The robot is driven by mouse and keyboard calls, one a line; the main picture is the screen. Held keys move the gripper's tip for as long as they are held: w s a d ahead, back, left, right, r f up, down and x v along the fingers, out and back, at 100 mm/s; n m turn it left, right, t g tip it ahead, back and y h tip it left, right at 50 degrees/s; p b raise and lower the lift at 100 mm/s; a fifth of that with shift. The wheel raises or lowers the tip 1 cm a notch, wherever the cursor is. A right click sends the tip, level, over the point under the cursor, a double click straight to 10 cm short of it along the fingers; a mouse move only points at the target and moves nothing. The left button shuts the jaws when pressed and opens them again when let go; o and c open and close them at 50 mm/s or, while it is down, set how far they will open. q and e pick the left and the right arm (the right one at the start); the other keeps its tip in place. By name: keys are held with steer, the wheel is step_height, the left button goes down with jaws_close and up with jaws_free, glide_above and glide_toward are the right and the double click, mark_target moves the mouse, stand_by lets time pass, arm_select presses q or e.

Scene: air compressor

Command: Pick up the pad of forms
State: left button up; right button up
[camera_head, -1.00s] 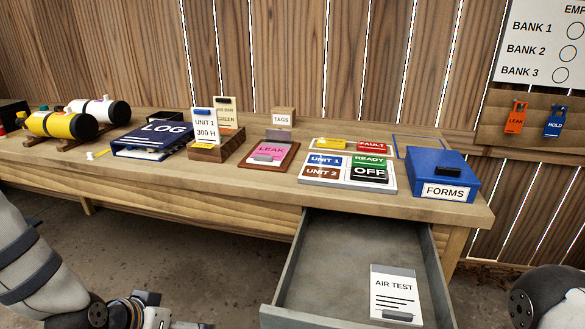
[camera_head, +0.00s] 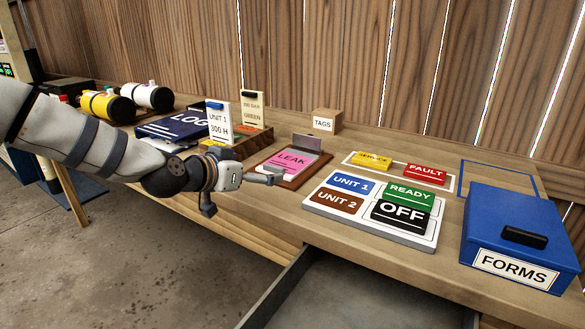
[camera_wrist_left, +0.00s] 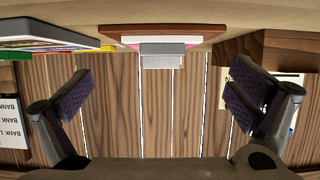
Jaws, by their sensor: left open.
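A pink pad marked LEAK (camera_head: 292,161) lies on a brown board (camera_head: 323,167) on the bench in the head view. My left gripper (camera_head: 242,192) is open and empty at the bench's front edge, beside the board. One finger overlaps the pad's near left corner in the head view; contact cannot be told. In the wrist view, the open fingers of my left gripper (camera_wrist_left: 165,98) stand wide apart. My right gripper is out of view.
A blue FORMS box (camera_head: 490,230) stands at right. A label board (camera_head: 320,205) lies right of the pad. An open drawer (camera_head: 285,290) juts out below. The LOG binder (camera_head: 165,127) and card holder (camera_head: 250,143) stand left of the pad; a TAGS block (camera_head: 326,122) stands behind.

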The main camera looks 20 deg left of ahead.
mark_target(272, 167)
arm_select(q)
steer(key=b+x, duration=0.1)
steer(key=x, duration=0.5)
steer(key=shift+w+a, duration=0.1)
steer(key=shift+w, duration=0.45)
steer(key=shift+r, duration=0.15)
steer(key=shift+c, duration=0.2)
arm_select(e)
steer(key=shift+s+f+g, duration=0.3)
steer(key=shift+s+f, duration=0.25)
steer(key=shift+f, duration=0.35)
arm_select(q)
steer(key=c, duration=1.4)
